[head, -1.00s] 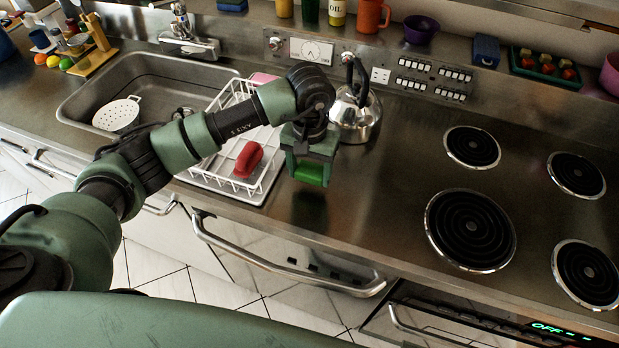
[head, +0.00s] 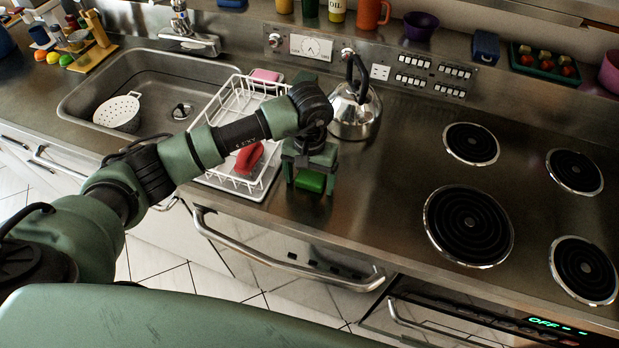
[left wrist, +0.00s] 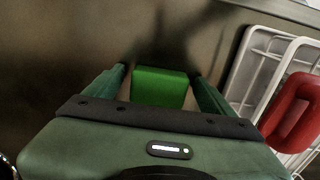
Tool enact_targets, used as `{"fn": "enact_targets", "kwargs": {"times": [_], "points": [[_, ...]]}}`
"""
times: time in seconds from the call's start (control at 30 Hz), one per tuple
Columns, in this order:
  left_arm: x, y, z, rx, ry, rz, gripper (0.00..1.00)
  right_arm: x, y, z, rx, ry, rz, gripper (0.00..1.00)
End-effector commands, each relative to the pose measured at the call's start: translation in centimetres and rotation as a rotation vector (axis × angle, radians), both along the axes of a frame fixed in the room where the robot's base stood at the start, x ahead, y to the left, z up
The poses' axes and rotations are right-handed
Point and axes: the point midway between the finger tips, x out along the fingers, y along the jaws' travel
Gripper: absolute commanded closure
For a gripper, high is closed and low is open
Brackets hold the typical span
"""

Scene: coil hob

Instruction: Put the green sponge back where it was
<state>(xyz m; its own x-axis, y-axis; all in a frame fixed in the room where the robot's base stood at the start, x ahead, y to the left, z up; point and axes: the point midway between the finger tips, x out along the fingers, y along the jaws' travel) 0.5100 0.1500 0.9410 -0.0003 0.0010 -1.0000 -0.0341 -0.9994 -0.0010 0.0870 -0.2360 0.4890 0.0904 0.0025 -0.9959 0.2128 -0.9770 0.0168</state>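The green sponge (head: 311,181) is between the fingertips of my left gripper (head: 310,184), low over the steel counter just right of the dish rack. In the left wrist view the sponge (left wrist: 160,88) sits between the two fingers (left wrist: 160,76). Whether the sponge's underside touches the counter is hidden. My right gripper is not in view.
The white dish rack (head: 213,118) with a red item (head: 248,158) stands close left of the gripper. A kettle (head: 354,112) stands behind it. The sink (head: 150,75) holds a white colander (head: 117,112). The hob (head: 468,225) is right; counter between is clear.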

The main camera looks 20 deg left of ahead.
Motion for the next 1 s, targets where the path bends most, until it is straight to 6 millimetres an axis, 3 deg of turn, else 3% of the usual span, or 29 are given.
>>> {"fn": "enact_targets", "kwargs": {"times": [0.23,0.27,0.7,1.0], "points": [[0.0,0.0,0.6,-0.001,0.001,0.0,0.16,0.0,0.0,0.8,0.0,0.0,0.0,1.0],[0.1,0.0,0.7,-0.001,-0.003,0.0,0.16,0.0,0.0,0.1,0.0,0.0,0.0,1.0],[0.1,0.0,9.4,0.0,-0.006,-0.001,0.16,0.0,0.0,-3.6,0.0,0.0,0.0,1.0],[0.0,0.0,12.2,0.0,0.0,-0.001,0.16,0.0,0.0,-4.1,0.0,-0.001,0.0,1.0]]}}
